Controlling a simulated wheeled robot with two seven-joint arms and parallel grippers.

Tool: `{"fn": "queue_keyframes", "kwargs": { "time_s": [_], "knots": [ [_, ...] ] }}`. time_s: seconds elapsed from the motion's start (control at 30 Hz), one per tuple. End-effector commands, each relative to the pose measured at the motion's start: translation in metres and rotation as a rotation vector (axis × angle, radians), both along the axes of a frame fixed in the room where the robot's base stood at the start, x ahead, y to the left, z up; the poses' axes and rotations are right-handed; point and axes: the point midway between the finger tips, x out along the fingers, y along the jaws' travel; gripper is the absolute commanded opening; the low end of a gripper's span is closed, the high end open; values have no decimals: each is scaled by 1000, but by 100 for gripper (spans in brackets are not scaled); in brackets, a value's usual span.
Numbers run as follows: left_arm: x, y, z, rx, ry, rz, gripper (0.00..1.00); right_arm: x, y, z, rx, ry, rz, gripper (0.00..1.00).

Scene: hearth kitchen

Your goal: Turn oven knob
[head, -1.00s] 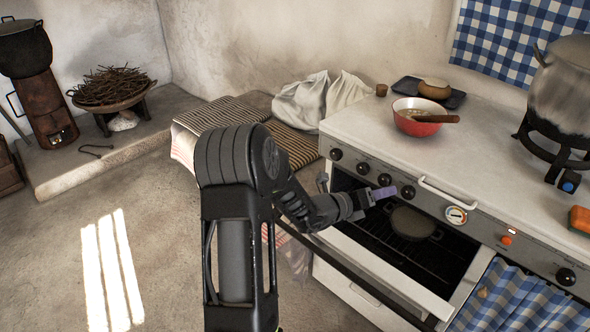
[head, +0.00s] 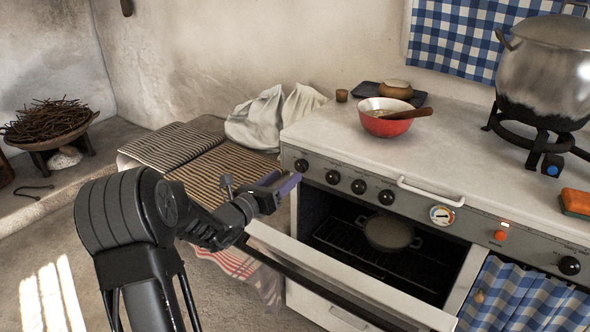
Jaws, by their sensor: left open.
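The oven (head: 465,187) has a grey front panel with a row of black knobs: the leftmost knob (head: 302,165), a second knob (head: 333,177), a third knob (head: 359,187) and a fourth knob (head: 386,197). Another black knob (head: 569,265) is at the far right. All seem upright on the panel; their settings are too small to read. My left gripper (head: 281,183) is open and empty, with purple finger pads, just left of and below the leftmost knob in the picture. I cannot tell if it touches the panel. My right gripper is out of view.
The oven door (head: 345,276) hangs open below my left gripper, with a pan (head: 388,232) on the rack inside. A red bowl (head: 384,123) and a large pot (head: 543,70) stand on top. A striped-cloth bench is at left.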

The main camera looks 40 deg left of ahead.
Motion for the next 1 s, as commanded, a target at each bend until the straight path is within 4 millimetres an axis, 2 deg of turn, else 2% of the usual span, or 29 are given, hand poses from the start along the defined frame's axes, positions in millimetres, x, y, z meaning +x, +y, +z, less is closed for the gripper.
{"fn": "queue_keyframes", "kwargs": {
  "time_s": [0.2,0.4,0.73,1.0],
  "knots": [
    [35,-1,-1,-2,0,-3,57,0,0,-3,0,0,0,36],
    [58,0,-1,-1,0,-1,57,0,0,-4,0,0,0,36],
    [62,1,0,-2,0,0,57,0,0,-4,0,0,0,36],
    [62,1,0,-2,0,0,35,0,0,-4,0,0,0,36]
  ]
}}
